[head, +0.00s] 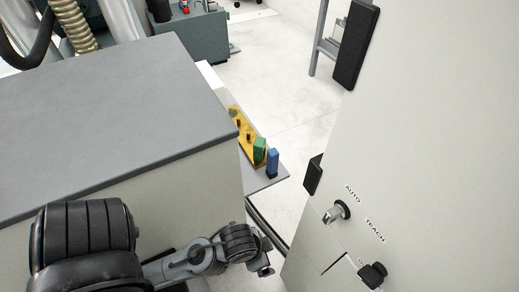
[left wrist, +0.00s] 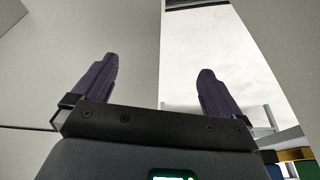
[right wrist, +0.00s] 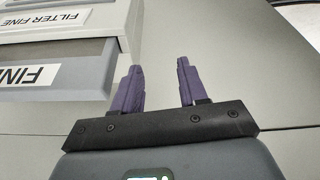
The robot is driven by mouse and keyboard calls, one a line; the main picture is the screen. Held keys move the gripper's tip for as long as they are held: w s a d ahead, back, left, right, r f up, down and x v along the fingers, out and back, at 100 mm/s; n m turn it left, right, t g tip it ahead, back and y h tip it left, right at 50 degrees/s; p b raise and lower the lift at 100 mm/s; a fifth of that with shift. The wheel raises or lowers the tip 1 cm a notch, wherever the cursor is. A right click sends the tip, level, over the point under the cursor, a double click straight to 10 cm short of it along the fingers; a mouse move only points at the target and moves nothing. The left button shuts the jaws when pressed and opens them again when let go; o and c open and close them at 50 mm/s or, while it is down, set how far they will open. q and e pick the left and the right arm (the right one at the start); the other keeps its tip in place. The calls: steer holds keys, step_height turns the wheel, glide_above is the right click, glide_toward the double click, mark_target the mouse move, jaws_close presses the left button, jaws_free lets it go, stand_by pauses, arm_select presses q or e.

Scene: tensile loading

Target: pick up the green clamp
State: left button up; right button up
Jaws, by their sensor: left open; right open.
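The green clamp (head: 260,150) stands on a narrow grey ledge beyond the grey-topped cabinet in the head view. It is between a yellow block (head: 241,128) and a blue piece (head: 273,161). My left gripper (left wrist: 158,66) is open and empty in the left wrist view. A green piece (left wrist: 306,168) shows at that view's lower right edge, outside the fingers, with yellow and blue parts beside it. My right gripper (right wrist: 160,65) is open and empty in the right wrist view. The right gripper is not visible in the head view.
The grey-topped cabinet (head: 110,105) fills the left of the head view. A tall pale panel (head: 420,150) with an AUTO/TEACH switch stands at right. Open floor (head: 290,90) lies between them. Drawers labelled FINE (right wrist: 40,75) are beside the right gripper.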

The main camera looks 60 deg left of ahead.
arm_select(q)
steer(key=c, duration=1)
